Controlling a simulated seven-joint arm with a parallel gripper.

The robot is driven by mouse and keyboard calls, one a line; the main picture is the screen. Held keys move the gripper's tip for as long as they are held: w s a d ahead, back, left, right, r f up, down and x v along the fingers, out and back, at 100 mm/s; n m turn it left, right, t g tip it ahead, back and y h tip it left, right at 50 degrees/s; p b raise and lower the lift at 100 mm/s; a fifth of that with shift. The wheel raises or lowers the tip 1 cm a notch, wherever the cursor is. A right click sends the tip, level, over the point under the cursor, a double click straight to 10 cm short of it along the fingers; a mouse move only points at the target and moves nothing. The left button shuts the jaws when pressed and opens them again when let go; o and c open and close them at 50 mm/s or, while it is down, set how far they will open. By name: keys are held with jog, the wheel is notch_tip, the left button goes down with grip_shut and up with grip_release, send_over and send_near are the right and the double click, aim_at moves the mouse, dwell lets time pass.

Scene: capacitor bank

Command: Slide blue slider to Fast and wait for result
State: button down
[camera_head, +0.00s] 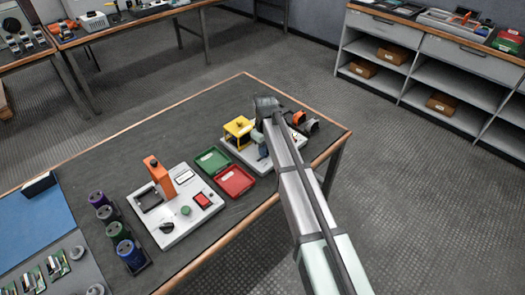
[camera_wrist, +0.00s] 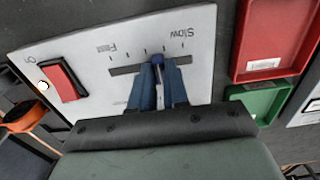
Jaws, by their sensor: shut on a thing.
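The white slider panel (camera_wrist: 80,70) fills the left and middle of the wrist view. It has a dark slot (camera_wrist: 122,70) with tick marks, and the labels read upside down, "Fast" at the left and "Slow" at the right. The blue slider (camera_wrist: 157,59) stands in the slot, between its middle and the Slow end. My gripper (camera_wrist: 158,80) is shut on the blue slider, and its fingers hide part of the knob and slot. In the head view my arm covers much of the panel.
A red rocker switch marked "On" (camera_wrist: 64,82) sits on the panel. A red tray (camera_head: 234,181) and a green tray (camera_head: 212,160) lie beside it. A white station with an orange press (camera_head: 158,174) stands further left. The table's edge is close on the right.

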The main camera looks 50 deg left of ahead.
jog(key=shift+w, duration=2.95)
jog(key=c, duration=1.4)
grip_release()
jog(key=shift+w, duration=0.1)
jog(key=shift+o, duration=0.4)
notch_tip(320, 180, up, 7)
jog(key=shift+d, duration=0.1)
